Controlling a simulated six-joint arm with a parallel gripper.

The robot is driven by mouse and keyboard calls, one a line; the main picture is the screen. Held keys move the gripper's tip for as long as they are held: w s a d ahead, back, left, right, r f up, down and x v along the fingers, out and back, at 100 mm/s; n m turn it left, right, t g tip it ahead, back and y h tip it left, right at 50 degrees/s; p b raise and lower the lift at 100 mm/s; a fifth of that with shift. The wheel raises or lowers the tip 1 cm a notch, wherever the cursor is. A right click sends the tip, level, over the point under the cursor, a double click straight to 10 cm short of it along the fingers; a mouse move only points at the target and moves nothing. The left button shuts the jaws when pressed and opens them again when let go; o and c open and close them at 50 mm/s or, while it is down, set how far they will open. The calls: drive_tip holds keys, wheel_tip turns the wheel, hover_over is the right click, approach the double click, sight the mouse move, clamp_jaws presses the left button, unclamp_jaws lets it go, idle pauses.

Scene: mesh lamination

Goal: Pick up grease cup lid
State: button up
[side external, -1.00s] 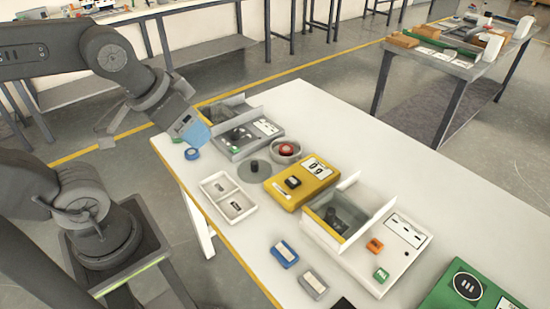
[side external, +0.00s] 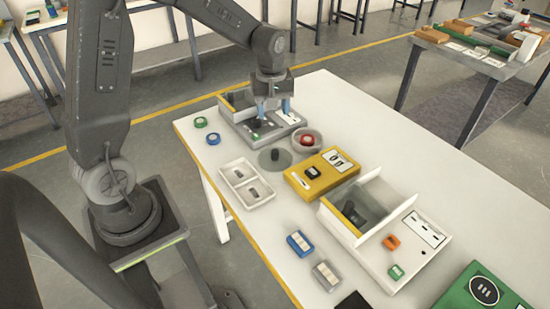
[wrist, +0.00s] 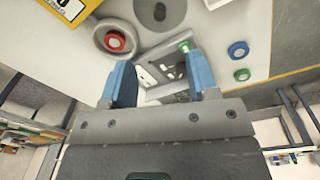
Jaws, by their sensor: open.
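The grease cup lid appears to be the round grey disc with a dark knob (side external: 268,162), lying flat on the table. It also shows at the top of the wrist view (wrist: 172,18), partly cut off. The grease cup (side external: 306,141), a grey round bowl with red inside, stands beside it and also shows in the wrist view (wrist: 115,41). My gripper (side external: 273,110) points down above the grey box, behind the lid in the side view. Its blue fingers (wrist: 158,62) are apart with nothing held between them, and the lid lies beyond them.
The grey box (side external: 243,132) with a raised wall lies under my gripper. A yellow device (side external: 300,185) and a white tray (side external: 236,171) flank the lid. Green (side external: 200,122) and blue (side external: 213,138) rounds lie at the left. A white box (side external: 405,262) with upright panels stands farther right.

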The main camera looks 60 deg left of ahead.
wheel_tip(320, 180, down, 4)
drive_tip(key=w+a+n, duration=0.1)
drive_tip(key=a, duration=0.1)
hover_over(275, 151)
drive_tip(key=shift+g, duration=0.3)
drive_tip(key=f, duration=0.6)
drive_tip(key=shift+s+f, duration=0.25)
drive_tip(key=shift+f, duration=0.05)
drive_tip(key=shift+w+f, duration=0.15)
drive_tip(key=shift+f, duration=1.45)
drive_tip(key=shift+w+f, duration=0.15)
drive_tip(key=shift+f, duration=1.4)
drive_tip(key=c, duration=1)
